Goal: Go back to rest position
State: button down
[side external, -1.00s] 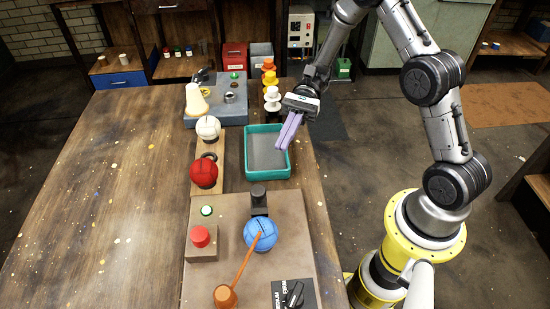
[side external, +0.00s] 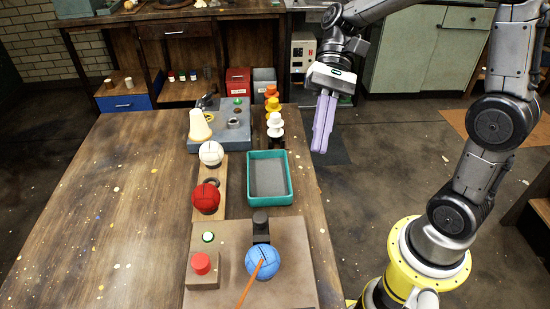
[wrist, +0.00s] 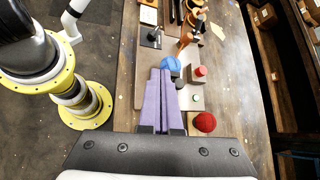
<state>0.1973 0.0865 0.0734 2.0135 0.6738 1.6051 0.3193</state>
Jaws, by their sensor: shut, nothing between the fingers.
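My gripper (side external: 322,148) has long purple fingers pressed together with nothing between them. In the side external view it hangs in the air off the right edge of the table, pointing down. The fingers also show in the wrist view (wrist: 162,72). A blue ball (side external: 262,263) rests on a brown board near a dark post. A red ball (side external: 206,199) and a white ball (side external: 211,153) stand on a wooden strip to the left of the tray. The blue ball (wrist: 171,64) and red ball (wrist: 205,122) also show in the wrist view.
A teal tray (side external: 284,190) with a bare grey floor sits near the table's right edge. Stacked yellow, orange and white pieces (side external: 274,124) stand behind it. A red button box (side external: 202,268) is in front. The left of the wooden table (side external: 100,220) is clear.

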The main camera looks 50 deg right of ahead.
jog(key=s+n+t+h, duration=0.3)
jog(key=s, duration=0.3)
jog(key=s+d+f+n+t+h, duration=0.1)
jog(key=s+d+n+t+h, duration=0.1)
jog(key=d+n+t+h, duration=0.3)
jog(key=shift+s+d+t+h, duration=0.2)
jog(key=shift+d+t+h, duration=0.6)
jog(key=shift+d, duration=1.25)
